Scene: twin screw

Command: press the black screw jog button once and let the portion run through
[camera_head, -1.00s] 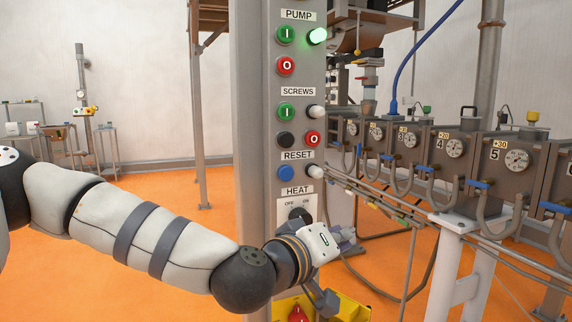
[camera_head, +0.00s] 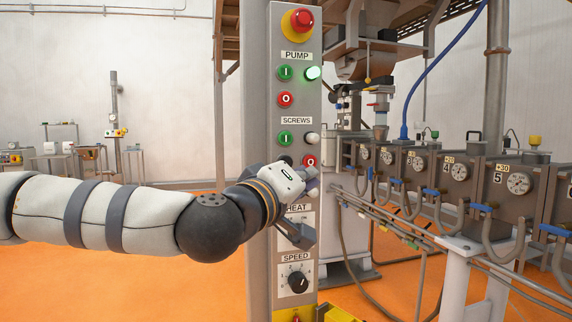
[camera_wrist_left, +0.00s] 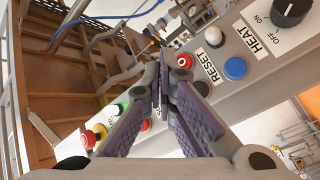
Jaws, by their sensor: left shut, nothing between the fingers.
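The grey control column (camera_head: 257,110) carries the SCREWS group, with a green start button (camera_head: 285,138), an unlit white lamp (camera_head: 312,138) and a red stop button (camera_head: 310,161). The black jog button (camera_head: 285,160) shows only its upper part above my left wrist. My left gripper (camera_head: 312,174) is shut and empty, in front of the panel just below that row. My right gripper is out of view.
The pump lamp (camera_head: 313,73) glows green above the pump stop button (camera_head: 285,99). A red emergency stop (camera_head: 301,19) tops the column. The SPEED knob (camera_head: 297,280) is below my wrist. The blue reset button (camera_wrist_left: 235,68) shows in the wrist view. Gauged grey blocks (camera_head: 458,172) stand right.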

